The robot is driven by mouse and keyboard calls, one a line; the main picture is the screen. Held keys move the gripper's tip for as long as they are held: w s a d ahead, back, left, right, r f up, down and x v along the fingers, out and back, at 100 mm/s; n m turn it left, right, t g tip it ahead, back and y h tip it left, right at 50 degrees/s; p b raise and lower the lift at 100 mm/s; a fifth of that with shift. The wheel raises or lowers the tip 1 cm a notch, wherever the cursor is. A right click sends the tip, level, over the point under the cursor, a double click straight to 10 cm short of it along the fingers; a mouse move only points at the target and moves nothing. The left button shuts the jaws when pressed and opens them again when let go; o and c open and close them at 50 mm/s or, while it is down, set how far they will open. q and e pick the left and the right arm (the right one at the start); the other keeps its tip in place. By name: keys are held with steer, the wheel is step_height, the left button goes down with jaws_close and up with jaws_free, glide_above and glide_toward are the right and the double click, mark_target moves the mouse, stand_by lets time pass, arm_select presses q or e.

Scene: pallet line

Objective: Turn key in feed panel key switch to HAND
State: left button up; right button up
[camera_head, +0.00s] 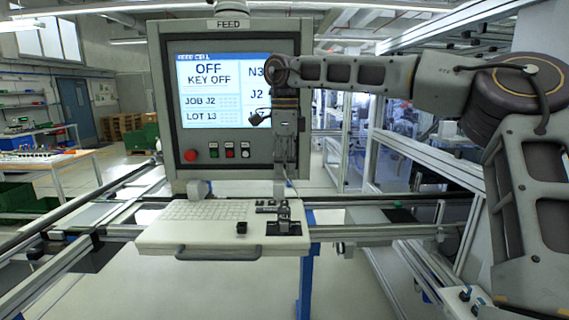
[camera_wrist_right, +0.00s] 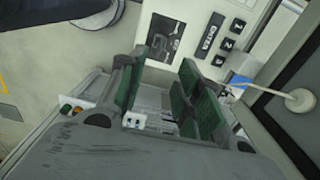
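The grey FEED panel (camera_head: 160,100) stands at the centre of the head view; its screen (camera_head: 216,92) reads OFF and KEY OFF. Below the screen are a red mushroom button (camera_head: 190,155) and several small square controls (camera_head: 229,150). I cannot make out the key or its switch for certain. My right gripper (camera_head: 284,213) hangs fingers down before the panel's lower right, above the keyboard shelf (camera_head: 165,236). In the right wrist view the right gripper (camera_wrist_right: 160,85) has its green-padded fingers apart, with no key seen between them. My left gripper is out of view.
The shelf carries a keyboard (camera_head: 205,210), a small black block (camera_head: 241,228) and a dark square plate (camera_head: 272,237). The right wrist view shows an ENTER key (camera_wrist_right: 208,35) and numbered keys. Rails and frames run behind and to both sides.

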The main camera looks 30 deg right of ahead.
mark_target(285, 211)
steer(key=shift+s+f, duration=0.1)
steer(key=shift+f, duration=0.65)
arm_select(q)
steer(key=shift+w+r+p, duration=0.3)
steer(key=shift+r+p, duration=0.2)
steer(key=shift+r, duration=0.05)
arm_select(e)
steer(key=shift+f, duration=5.85)
jaws_close()
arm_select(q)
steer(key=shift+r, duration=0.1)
arm_select(e)
steer(key=shift+n, duration=0.3)
